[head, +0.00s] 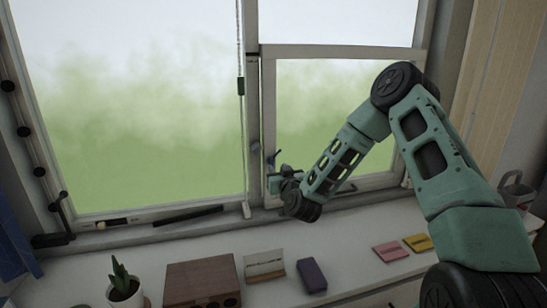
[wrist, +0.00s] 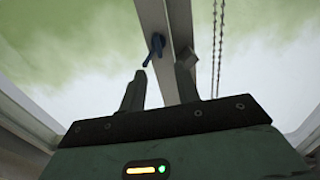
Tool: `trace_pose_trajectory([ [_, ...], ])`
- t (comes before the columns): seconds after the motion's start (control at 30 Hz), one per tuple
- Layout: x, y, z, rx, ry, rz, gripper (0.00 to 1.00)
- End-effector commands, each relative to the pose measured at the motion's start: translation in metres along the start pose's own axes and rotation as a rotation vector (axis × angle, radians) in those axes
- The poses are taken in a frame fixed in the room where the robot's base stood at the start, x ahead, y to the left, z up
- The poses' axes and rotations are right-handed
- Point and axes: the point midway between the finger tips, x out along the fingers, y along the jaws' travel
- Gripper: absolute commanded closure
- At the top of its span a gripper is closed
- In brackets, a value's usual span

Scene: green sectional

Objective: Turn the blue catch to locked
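The blue catch (wrist: 156,44) is on the pale window frame bar in the wrist view. It is a small dark blue lever, tilted, its lower end pointing down and left. In the head view a small dark blue piece (head: 272,158) shows at the window bar just above my gripper; it appears to be the same catch. My gripper (wrist: 161,70) is open, its two grey fingers apart with nothing between them. The catch shows just beyond the fingertips, towards the gap, and looks apart from them. In the head view my gripper (head: 275,179) is close to the window bar.
The sill below holds a potted plant (head: 125,287), a wooden box (head: 202,283), a card in a stand (head: 264,264), a dark purple block (head: 311,275), and pink (head: 390,251) and yellow (head: 418,243) pads. A beaded chain (wrist: 218,50) hangs right of the bar in the wrist view.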

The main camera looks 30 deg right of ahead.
Motion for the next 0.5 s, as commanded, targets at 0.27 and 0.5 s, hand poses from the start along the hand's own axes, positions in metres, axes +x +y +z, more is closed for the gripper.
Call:
trace_pose_trajectory([
  [0.27, 0.047, -0.001, -0.002, 0.0, 0.0, -0.001, 0.68],
  [0.5, 0.062, -0.001, 0.0, 0.0, -0.001, -0.001, 0.68],
])
